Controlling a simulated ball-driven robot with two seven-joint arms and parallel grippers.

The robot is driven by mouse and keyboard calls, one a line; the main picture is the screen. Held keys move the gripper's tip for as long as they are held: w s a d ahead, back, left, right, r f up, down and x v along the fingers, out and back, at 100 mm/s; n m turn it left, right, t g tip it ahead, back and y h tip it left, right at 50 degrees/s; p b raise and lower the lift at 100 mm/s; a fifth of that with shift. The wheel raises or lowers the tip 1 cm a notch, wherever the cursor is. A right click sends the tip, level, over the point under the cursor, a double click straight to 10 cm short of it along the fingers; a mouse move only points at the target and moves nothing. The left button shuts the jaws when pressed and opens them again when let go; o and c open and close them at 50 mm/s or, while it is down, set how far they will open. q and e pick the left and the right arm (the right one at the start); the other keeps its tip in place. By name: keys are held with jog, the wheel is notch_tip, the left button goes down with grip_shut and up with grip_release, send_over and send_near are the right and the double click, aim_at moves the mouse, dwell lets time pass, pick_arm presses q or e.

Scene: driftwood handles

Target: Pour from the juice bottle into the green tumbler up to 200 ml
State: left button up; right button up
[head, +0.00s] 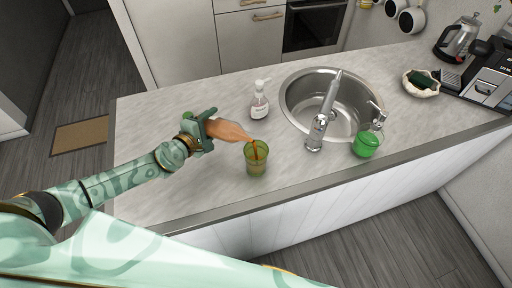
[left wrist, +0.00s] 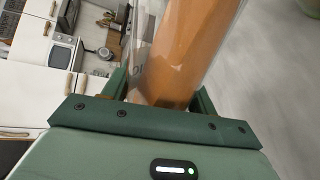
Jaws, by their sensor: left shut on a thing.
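The juice bottle (head: 228,130) is tilted with its neck toward the right, over the green tumbler. My left gripper (head: 203,130) is shut around its body. Orange juice runs from the bottle's mouth into the green tumbler (head: 257,163), which stands upright on the counter near its front edge. The level inside the tumbler is hard to read. In the left wrist view the bottle (left wrist: 185,50) fills the space between the fingers of my left gripper (left wrist: 160,95), with orange juice inside clear walls. My right gripper is not in view.
A white soap dispenser (head: 259,104) stands behind the tumbler. The round sink (head: 296,96) with its tap (head: 317,130) is to the right, with a green soap bottle (head: 366,143) beside it. A shell-like dish (head: 421,86) and a kettle (head: 458,40) stand farther right. The counter's left part is clear.

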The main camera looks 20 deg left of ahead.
pick_arm(q)
jog(key=shift+d+r+p, duration=0.1)
jog(key=shift+r+p, duration=0.25)
jog(key=shift+r, duration=0.05)
dwell(0.4)
jog(key=shift+r+m+p, duration=0.15)
jog(key=shift+m+p, duration=0.35)
jog(key=shift+p, duration=0.35)
dwell(1.2)
